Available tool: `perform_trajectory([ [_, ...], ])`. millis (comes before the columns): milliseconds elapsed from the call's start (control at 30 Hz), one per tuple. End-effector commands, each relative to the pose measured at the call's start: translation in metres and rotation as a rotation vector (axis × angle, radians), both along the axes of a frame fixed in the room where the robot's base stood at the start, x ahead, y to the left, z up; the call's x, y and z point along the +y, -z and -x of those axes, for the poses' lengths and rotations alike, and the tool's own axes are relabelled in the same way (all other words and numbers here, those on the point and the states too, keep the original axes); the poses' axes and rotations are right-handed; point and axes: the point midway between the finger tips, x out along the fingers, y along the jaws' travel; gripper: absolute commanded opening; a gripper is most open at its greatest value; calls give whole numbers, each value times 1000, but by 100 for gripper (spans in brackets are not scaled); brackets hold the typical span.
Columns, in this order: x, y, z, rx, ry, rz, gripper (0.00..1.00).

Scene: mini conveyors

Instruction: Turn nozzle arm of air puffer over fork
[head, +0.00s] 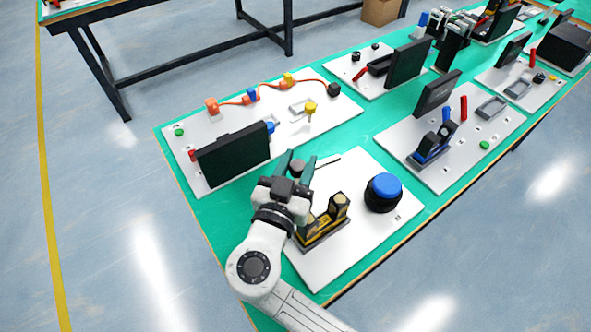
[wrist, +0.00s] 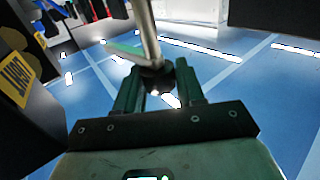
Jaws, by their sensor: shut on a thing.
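My gripper (head: 299,168) is at the far left part of the near white board, its green fingers around a dark round knob (head: 297,167). In the wrist view my gripper (wrist: 158,88) is shut on this knob (wrist: 155,77), and a grey metal rod (wrist: 147,35), apparently the nozzle arm, rises from it. In the head view a thin dark rod (head: 328,161) points right from the knob, away from the fork. The black and yellow fork (head: 323,218) stands nearer on the board; a yellow-labelled part (wrist: 17,77) shows at left in the wrist view. The puffer's remaining parts are unclear.
A blue dome on a black base (head: 383,191) stands right of the fork. A black screen (head: 233,153) stands close left of my gripper. Other boards with devices fill the green table.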

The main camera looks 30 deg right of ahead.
Motion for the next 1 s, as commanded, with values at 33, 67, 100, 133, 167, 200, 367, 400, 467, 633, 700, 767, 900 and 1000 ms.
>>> perform_trajectory([
  [33,1,2,-1,-4,12,2,0],
  [67,1,2,-1,-5,22,3,0],
  [100,1,2,-2,-5,35,3,0],
  [133,1,2,-2,-5,46,3,0],
  [167,1,2,-2,-5,55,3,0],
  [200,0,1,-1,-5,68,3,0],
  [367,0,0,-1,-4,105,1,0],
  [400,0,0,-1,-3,110,0,0],
  [467,0,-1,-1,-2,112,-1,0],
  [633,0,-1,0,-2,112,-1,0],
  [700,0,-1,0,-2,111,-1,39],
  [767,0,-1,0,-2,111,-1,45],
  [900,0,-1,0,-1,111,-1,57],
  [1000,0,-1,0,0,111,0,57],
])
